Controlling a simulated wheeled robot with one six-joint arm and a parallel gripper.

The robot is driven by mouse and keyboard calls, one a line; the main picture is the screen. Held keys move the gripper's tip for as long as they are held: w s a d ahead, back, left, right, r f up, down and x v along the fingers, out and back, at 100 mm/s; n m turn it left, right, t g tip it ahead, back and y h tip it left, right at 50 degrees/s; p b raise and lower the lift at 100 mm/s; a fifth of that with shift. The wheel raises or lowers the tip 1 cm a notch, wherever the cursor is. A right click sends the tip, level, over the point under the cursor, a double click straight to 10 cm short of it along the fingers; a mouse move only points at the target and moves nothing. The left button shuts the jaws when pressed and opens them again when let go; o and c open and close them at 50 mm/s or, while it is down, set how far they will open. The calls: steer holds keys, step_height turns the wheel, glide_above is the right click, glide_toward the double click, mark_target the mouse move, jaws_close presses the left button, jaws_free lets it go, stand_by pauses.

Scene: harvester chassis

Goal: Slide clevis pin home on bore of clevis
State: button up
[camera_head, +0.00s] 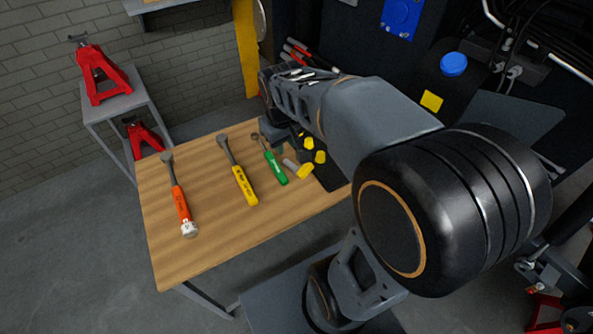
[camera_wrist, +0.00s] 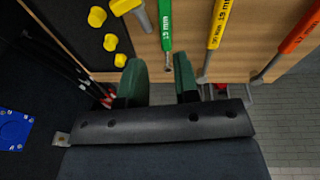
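A grey pin with a yellow head (camera_head: 304,171) lies at the right of the wooden bench, by a black mat; it also shows at the top of the wrist view (camera_wrist: 143,15). I cannot tell whether it is the clevis pin. My gripper (camera_wrist: 161,78) is open in the wrist view, its two dark green fingers apart with nothing held between them. It is above the bench's far edge, near the green wrench's end. In the head view my arm hides most of the gripper. I cannot make out the clevis or its bore.
Green (camera_head: 275,167), yellow (camera_head: 243,185) and orange (camera_head: 180,203) handled wrenches lie on the bench (camera_head: 210,245). Smaller yellow pieces (camera_head: 320,157) sit on the black mat (camera_head: 332,176). Red-handled tools (camera_head: 297,47) stand behind. A dark chassis with a blue cap (camera_head: 453,64) is at right.

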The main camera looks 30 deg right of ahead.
steer(key=n+g+b, duration=0.1)
steer(key=b, duration=0.1)
glide_toward(292, 164)
steer(key=f, duration=0.1)
steer(key=f+b, duration=0.1)
steer(key=f, duration=0.1)
steer(key=shift+w+a+g+h, duration=0.1)
steer(key=shift+w+g+h, duration=0.15)
steer(key=shift+g+h, duration=0.05)
steer(key=shift+d+f+b, duration=0.2)
steer(key=shift+f, duration=1.5)
steer(key=shift+d+f+b, duration=0.2)
steer(key=shift+f, duration=1.55)
steer(key=shift+w, duration=0.1)
jaws_close()
